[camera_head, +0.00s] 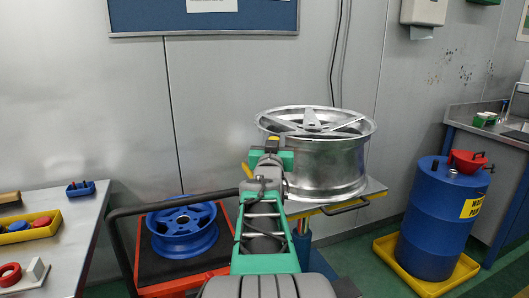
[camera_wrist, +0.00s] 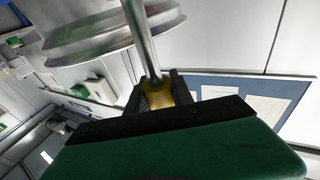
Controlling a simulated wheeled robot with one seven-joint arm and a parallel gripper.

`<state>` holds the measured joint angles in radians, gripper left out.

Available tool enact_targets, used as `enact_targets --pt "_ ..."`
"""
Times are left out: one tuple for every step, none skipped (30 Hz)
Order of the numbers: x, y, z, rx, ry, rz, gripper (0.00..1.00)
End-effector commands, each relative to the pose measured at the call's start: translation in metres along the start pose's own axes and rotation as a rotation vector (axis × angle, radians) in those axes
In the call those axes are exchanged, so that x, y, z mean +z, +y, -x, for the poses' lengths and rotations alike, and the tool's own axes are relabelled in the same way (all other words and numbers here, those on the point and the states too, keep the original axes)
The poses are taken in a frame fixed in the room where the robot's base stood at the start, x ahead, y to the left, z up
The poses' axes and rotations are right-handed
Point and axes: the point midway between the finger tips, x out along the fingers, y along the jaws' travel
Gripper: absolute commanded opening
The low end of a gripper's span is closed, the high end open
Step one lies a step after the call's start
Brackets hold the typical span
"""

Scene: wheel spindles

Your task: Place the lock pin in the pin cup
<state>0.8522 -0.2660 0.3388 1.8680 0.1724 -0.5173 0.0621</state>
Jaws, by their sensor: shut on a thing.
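In the wrist view, the lock pin (camera_wrist: 144,40) has a long bare metal shaft and a yellow end. My gripper (camera_wrist: 158,90) is shut on the yellow end between its black jaws, and the shaft points away from them. In the head view, my arm hides most of the gripper and pin; it stands in front of the silver wheel (camera_head: 330,165), on its left side. I cannot clearly make out the pin cup; a small blue holder (camera_head: 81,188) with dark contents sits on the left table.
The silver wheel rests on a stand with a yellow-edged plate (camera_head: 370,198). A blue wheel (camera_head: 183,230) lies on a red cart at lower left. The left table (camera_head: 75,240) also holds a yellow tray (camera_head: 30,227). A blue drum (camera_head: 436,220) with a red funnel stands right.

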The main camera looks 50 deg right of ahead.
Motion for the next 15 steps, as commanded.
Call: enact_targets --pt "0.014 -0.001 -0.002 0.001 -0.008 0.001 0.0" --pt "0.022 0.0 -0.001 0.002 -0.007 0.001 0.0" --pt "0.032 0.001 0.001 0.004 -0.007 0.001 0.0" --pt "0.037 0.002 0.002 0.004 -0.005 0.001 0.0" --pt "0.04 0.002 0.003 0.005 -0.003 0.001 0.0" --pt "0.041 0.003 0.003 0.005 -0.002 0.001 0.0" --pt "0.041 0.003 0.003 0.006 -0.001 0.001 0.0" --pt "0.04 0.003 0.003 0.006 -0.001 0.001 0.0" --pt "0.039 0.003 0.003 0.006 -0.001 0.001 0.0" --pt "0.039 0.003 0.003 0.006 -0.002 0.001 0.0" --pt "0.039 0.003 0.003 0.006 -0.002 0.001 0.0" --pt "0.039 0.003 0.003 0.006 -0.002 0.001 0.0" --pt "0.04 0.003 0.003 0.006 -0.002 0.001 0.0" --pt "0.041 0.003 0.003 0.006 -0.002 0.001 0.0" --pt "0.042 0.003 0.003 0.006 -0.002 0.001 0.0"
